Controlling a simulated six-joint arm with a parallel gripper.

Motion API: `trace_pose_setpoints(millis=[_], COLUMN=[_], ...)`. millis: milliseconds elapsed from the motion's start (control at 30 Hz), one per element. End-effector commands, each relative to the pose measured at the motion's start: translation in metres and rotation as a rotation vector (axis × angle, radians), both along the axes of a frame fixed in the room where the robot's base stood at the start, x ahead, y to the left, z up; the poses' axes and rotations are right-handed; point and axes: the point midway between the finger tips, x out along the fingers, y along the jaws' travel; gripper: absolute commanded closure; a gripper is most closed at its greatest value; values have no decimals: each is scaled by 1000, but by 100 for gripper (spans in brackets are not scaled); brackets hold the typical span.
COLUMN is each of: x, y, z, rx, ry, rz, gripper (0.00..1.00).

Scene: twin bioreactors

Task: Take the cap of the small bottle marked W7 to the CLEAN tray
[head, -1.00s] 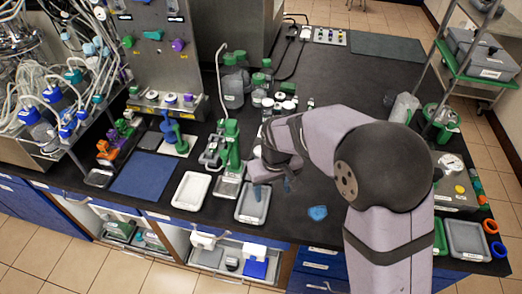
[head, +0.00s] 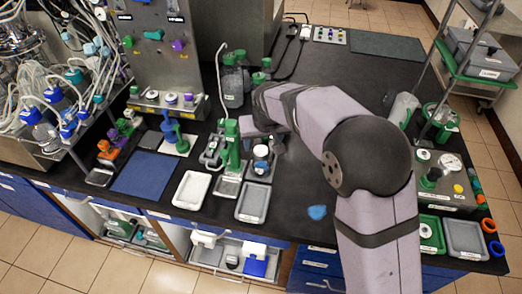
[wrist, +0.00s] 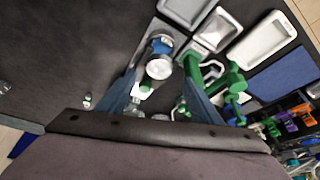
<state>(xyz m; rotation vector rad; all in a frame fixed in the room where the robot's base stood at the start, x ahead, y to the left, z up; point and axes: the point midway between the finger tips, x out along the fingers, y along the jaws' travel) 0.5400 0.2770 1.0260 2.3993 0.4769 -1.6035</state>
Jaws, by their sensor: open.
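My gripper (wrist: 160,66) is open, with its two blue fingers spread apart in the wrist view. Nothing is clasped between them. A round white top (wrist: 158,68) shows between the fingertips, with a blue piece (wrist: 162,45) just beyond it. In the head view a white top (head: 261,151) stands behind the grey tray, with a blue part below it. Clear small glassware (wrist: 133,104) shows near the left finger in the wrist view. I cannot read W7 on anything, nor CLEAN on either the white tray (head: 190,190) or the grey tray (head: 243,214).
A green stand (head: 232,145) is close to the left of the white top. A blue mat (head: 141,174) lies left of the white tray. A blue piece (head: 317,212) lies on the bench at right. Bare dark bench lies around it. My arm hides part of the bench behind.

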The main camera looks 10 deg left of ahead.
Motion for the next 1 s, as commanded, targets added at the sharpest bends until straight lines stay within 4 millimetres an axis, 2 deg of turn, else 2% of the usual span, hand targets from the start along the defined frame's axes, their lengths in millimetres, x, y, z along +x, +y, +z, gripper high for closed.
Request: trace_pose_setpoints(millis=[167, 500, 867, 1000], x=[4, 16, 19, 18], y=[0, 4, 6, 6], z=[-9, -42, -48, -48], rx=[-2, -2, 0, 0], ry=[3, 2, 0, 0], rz=[0, 1, 1, 1], gripper=[41, 41, 41, 74])
